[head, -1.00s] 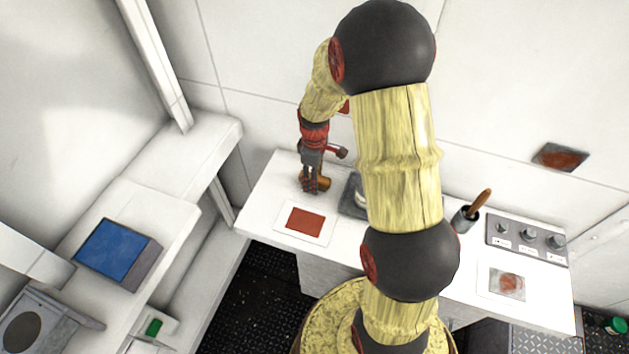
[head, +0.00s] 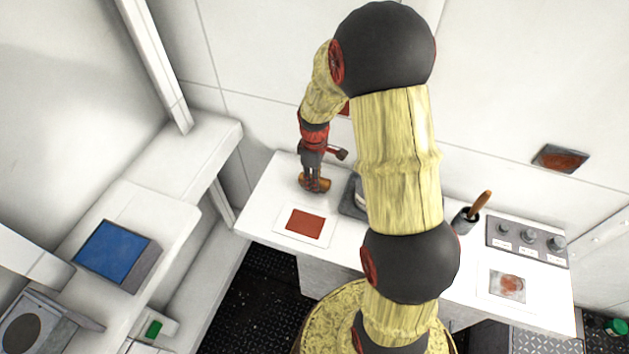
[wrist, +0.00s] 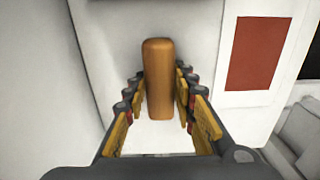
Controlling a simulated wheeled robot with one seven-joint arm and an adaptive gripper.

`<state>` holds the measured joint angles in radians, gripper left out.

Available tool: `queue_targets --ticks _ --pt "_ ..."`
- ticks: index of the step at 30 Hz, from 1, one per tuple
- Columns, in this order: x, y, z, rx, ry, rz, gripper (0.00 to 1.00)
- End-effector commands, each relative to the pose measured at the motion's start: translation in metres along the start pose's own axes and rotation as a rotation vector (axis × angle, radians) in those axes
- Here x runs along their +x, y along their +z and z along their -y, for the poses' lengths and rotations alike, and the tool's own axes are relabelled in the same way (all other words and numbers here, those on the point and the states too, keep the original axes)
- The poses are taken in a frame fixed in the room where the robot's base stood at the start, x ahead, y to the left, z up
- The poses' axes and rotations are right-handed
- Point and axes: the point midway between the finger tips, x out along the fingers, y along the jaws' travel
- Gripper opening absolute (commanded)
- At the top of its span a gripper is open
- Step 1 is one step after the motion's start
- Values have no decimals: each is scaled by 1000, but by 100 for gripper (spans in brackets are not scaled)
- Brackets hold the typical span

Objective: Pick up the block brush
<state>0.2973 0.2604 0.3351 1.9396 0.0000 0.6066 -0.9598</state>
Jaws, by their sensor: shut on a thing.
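The block brush (wrist: 158,80) shows in the wrist view as an orange-brown wooden block with rounded ends, lengthwise between my gripper's two yellow-padded fingers. In the head view the brush (head: 324,184) is small, at the left part of the white counter, partly covered by the fingers. My gripper (head: 314,184) points down over it and is shut on it. The brush appears at counter level; I cannot tell whether it touches the counter. Its underside is hidden.
A white card with a red-brown rectangle (head: 306,223) lies just in front. A dark tray (head: 351,206) is close on the right, partly behind my arm. Farther right are a cup with a wooden-handled tool (head: 465,220) and a knob panel (head: 527,238).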

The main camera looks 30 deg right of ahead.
Motion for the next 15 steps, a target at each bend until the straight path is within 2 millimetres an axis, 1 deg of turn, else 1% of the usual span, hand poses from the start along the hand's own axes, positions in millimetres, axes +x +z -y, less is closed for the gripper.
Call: queue_targets --ticks 4,7,11,15 --pt "-6 0 0 0 1 -1 0" --pt "-16 -1 -1 0 3 -2 0" --pt "-36 0 -1 0 4 -3 0" --pt "-60 15 15 1 3 -2 0"
